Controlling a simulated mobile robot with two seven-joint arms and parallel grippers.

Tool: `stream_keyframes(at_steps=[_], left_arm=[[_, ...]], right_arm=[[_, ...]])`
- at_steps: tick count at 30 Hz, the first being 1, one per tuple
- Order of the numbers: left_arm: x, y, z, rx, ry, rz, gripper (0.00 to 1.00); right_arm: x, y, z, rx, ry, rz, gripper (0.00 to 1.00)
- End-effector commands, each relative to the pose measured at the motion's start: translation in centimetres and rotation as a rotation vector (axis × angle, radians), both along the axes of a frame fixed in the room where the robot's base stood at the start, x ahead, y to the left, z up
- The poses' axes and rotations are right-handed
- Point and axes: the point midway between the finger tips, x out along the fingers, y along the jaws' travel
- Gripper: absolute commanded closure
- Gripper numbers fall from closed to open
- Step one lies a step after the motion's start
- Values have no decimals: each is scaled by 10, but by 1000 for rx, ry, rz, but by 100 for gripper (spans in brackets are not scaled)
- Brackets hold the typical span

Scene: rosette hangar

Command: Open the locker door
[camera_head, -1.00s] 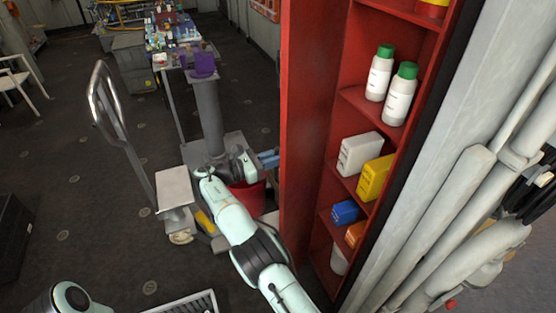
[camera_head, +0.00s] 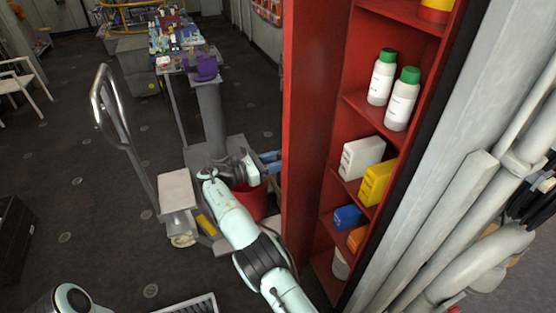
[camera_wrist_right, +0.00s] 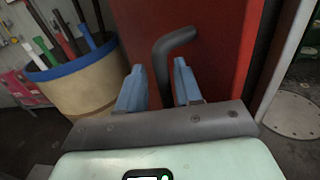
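The red locker (camera_head: 325,232) stands right of centre in the head view with its shelves exposed. A tall red panel (camera_head: 312,110) at its left edge appears to be the door, standing open. In the right wrist view a dark bent handle (camera_wrist_right: 163,65) sticks out from the red panel (camera_wrist_right: 220,40). My right gripper (camera_wrist_right: 158,85) is open, its blue fingers on either side of the handle with gaps showing. In the head view the right gripper (camera_head: 270,161) is left of the panel, its fingertips partly hidden. My left gripper is out of view.
White bottles (camera_head: 401,99) and boxes (camera_head: 362,157) stand on the locker shelves. A trolley with a metal handle (camera_head: 112,110) and a red bucket (camera_head: 250,199) are close to my right arm. Pipes (camera_head: 455,235) run along the right. The floor at left is mostly clear.

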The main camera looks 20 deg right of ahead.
Motion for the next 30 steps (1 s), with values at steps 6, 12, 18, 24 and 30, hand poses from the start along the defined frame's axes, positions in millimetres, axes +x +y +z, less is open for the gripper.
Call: stream_keyframes(at_steps=[6, 12, 18, 24, 30], left_arm=[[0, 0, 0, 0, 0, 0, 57], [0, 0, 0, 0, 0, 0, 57], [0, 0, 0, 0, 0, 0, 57], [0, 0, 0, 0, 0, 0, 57], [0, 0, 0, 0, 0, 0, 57]], right_arm=[[-2, 16, -1, 0, -1, 2, 65], [-7, 51, -1, -1, -3, 3, 65], [-9, 65, 0, -3, -2, -1, 65], [-11, 73, -1, 0, 1, -1, 65], [-11, 74, 0, 0, 0, 0, 65]])
